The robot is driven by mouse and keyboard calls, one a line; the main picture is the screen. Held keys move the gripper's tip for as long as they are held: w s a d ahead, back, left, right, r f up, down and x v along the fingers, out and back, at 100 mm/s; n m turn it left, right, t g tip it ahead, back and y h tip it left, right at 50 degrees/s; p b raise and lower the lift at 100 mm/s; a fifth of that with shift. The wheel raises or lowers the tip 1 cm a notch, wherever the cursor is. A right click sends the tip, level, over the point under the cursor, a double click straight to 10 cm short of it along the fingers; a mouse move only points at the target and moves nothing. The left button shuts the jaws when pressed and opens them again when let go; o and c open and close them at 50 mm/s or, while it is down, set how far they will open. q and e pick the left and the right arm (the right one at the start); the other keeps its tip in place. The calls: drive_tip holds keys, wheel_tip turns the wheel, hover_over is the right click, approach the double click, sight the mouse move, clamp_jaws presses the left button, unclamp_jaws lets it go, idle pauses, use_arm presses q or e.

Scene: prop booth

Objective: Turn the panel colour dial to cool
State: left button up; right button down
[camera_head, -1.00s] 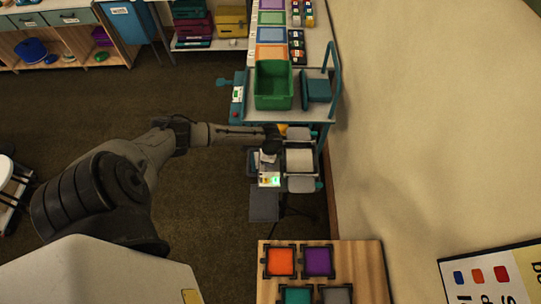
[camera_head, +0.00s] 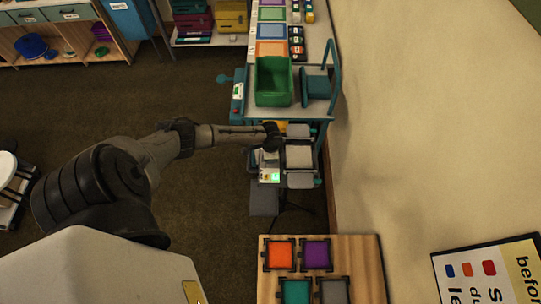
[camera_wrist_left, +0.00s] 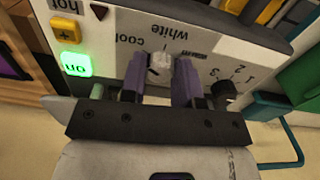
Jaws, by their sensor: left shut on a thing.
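The light panel (camera_head: 269,176) is below the trolley in the head view, with a small lit green patch. In the left wrist view its pale face (camera_wrist_left: 115,35) is upside down, with the words cool, white and warm around the colour dial (camera_wrist_left: 160,62). My left gripper (camera_wrist_left: 161,72) has its two purple fingers on either side of the dial's pale knob, shut on it. Which word the knob points at is unclear. In the head view the left gripper (camera_head: 270,152) is small and partly hidden by its wrist. My right gripper is not in view.
The head view shows a green bin (camera_head: 273,82) on the trolley and a wooden board with coloured squares (camera_head: 362,255).

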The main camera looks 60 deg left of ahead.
use_arm(q)
drive_tip(key=o, duration=0.9)
drive_tip(key=shift+o, duration=0.2)
drive_tip(key=shift+r, duration=0.1)
wheel_tip(320, 180, up, 14)
drive_tip(key=b, duration=0.1)
drive_tip(key=shift+f, duration=0.2)
idle(0.3)
